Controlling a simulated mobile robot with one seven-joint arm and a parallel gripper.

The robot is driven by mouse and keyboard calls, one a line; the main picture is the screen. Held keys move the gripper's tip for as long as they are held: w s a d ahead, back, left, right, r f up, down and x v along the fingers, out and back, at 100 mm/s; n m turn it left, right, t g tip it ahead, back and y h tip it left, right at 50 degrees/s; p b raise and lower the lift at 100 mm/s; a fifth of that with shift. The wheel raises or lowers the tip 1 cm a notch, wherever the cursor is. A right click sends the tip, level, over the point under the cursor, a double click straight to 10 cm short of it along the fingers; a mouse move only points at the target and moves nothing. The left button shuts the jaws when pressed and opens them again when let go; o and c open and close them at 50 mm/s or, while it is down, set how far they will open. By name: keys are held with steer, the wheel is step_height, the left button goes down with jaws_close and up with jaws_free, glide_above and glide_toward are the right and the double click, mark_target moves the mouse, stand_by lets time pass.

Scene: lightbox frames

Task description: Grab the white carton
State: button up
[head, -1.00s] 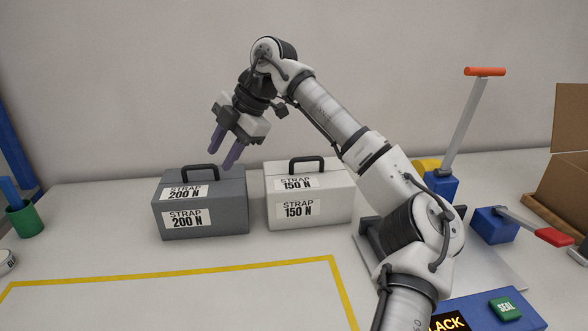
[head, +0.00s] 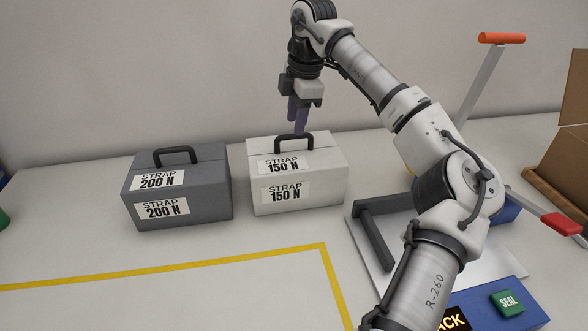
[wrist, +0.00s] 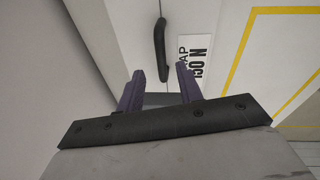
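The white carton (head: 320,180) stands on the table right of a grey one, with a black top handle (head: 294,144) and labels reading STRAP 150 N. My gripper (head: 298,130) points down just above or behind that handle in the head view. In the wrist view the two purple fingers (wrist: 160,90) stand apart with nothing between them. The white carton's top (wrist: 130,22) and its handle (wrist: 160,50) lie beyond the fingertips. The handle is not between the fingers.
The grey carton (head: 180,187), labelled STRAP 200 N, stands close on the left. Yellow tape (head: 200,267) marks the table in front. A device with an orange-topped lever (head: 500,38) and a cardboard box (head: 562,150) are at the right.

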mark_target(294, 136)
steer(key=shift+w+a+f+p, duration=0.15)
steer(key=shift+f+p, duration=0.25)
steer(key=shift+f, duration=0.95)
steer(key=shift+w+a+f+p, duration=0.15)
steer(key=shift+f+p, duration=0.25)
steer(key=shift+f, duration=0.95)
steer(key=shift+s, duration=0.1)
steer(key=shift+c, duration=0.2)
jaws_close()
steer(key=shift+r, duration=0.1)
